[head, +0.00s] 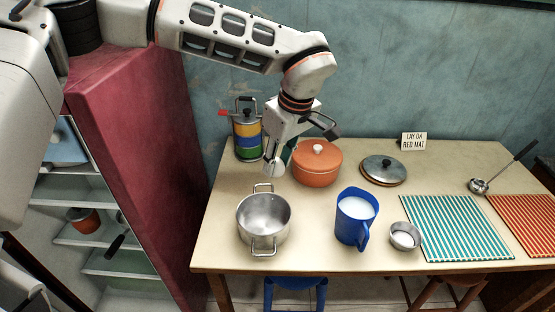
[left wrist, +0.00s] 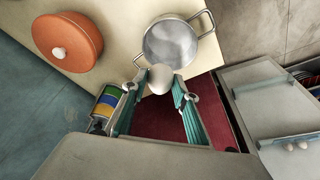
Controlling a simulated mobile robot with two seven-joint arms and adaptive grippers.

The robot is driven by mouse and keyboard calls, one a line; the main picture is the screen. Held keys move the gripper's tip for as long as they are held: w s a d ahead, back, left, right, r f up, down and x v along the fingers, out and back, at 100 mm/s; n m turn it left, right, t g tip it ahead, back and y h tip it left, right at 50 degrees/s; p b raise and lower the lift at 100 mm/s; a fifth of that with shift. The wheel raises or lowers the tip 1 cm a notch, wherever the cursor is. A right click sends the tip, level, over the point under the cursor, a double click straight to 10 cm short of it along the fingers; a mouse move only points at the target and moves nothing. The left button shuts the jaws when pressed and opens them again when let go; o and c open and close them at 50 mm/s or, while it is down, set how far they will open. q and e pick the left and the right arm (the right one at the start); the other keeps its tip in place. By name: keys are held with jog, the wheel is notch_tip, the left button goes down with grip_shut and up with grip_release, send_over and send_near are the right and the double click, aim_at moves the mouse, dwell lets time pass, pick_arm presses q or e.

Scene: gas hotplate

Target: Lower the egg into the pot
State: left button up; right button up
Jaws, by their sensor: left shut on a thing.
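The silver pot (head: 263,222) stands open on the left part of the table, with two loop handles; its inside looks empty. It also shows in the left wrist view (left wrist: 170,43). My left gripper (head: 276,163) comes down from above, just behind the pot in the head view. It is shut on the white egg (left wrist: 160,78), which shows between the fingertips in the left wrist view. The egg is held above the table, beside the pot's rim in that view; its exact height is hard to tell. My right gripper is not in view.
An orange lidded pot (head: 318,165) and a striped canister (head: 247,135) stand close to the gripper. A blue jug (head: 356,217) with white liquid and a small metal bowl (head: 404,236) are right of the pot. A red cabinet (head: 135,150) with open shelves stands left.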

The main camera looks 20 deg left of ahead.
pick_arm(q)
notch_tip(320, 180, down, 5)
jog(key=b, duration=0.3)
jog(key=shift+f, duration=0.1)
notch_tip(320, 180, down, 4)
jog(key=b, duration=0.3)
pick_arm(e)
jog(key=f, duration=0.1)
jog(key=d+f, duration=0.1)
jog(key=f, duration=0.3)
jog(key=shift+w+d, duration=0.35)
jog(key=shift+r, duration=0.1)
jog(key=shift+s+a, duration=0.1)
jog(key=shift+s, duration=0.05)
pick_arm(q)
jog(key=shift+f+b, duration=0.3)
jog(key=shift+f, duration=3)
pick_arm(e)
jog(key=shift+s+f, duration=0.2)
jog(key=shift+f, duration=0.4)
pick_arm(q)
jog(key=shift+f, duration=1.35)
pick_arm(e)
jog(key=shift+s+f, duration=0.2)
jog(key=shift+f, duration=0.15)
